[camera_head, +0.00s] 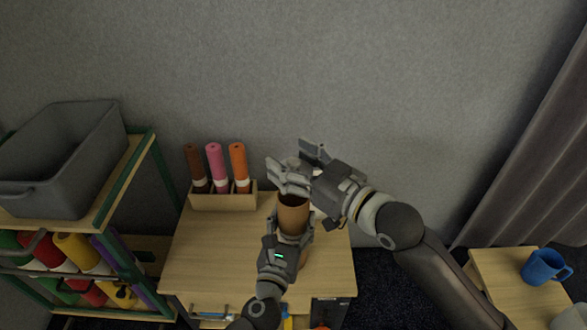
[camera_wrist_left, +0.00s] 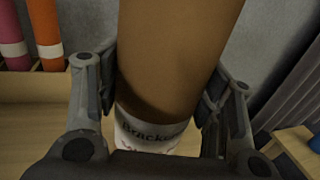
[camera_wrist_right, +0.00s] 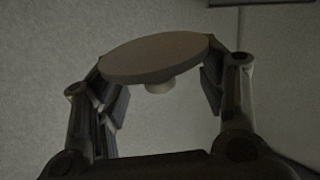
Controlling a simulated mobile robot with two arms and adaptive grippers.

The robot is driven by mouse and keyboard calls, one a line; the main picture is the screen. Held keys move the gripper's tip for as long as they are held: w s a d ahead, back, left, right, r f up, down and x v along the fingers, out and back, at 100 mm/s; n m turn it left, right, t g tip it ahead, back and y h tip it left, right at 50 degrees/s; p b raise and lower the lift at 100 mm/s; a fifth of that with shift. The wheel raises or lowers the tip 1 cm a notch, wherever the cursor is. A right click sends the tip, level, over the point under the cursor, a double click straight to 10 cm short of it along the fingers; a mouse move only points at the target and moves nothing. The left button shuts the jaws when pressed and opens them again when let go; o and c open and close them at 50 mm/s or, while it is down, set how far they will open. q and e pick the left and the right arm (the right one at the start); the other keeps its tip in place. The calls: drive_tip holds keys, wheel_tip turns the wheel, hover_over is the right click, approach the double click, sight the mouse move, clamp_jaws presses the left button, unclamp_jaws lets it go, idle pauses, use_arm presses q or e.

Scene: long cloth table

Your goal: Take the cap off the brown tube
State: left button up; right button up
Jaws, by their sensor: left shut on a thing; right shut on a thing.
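The brown tube (camera_head: 292,218) stands upright above the wooden desk, with its dark open top facing up. My left gripper (camera_head: 291,231) is shut around its body; the left wrist view shows the tube (camera_wrist_left: 175,50) between both fingers, with a white lettered label (camera_wrist_left: 150,132) low on it. My right gripper (camera_head: 293,163) is shut on the cap, just above the tube's mouth and apart from it. In the right wrist view the cap (camera_wrist_right: 155,57) is a flat brownish disc with a small pale plug, tilted between the fingers. In the head view the fingers mostly hide the cap.
A wooden holder (camera_head: 222,202) with brown, pink and orange tubes stands at the back left of the desk (camera_head: 205,255). A shelf with a grey bin (camera_head: 62,160) is at left. A blue mug (camera_head: 546,267) stands on a side table at right. The wall is close behind.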

use_arm(q)
drive_tip(key=o, duration=1.5)
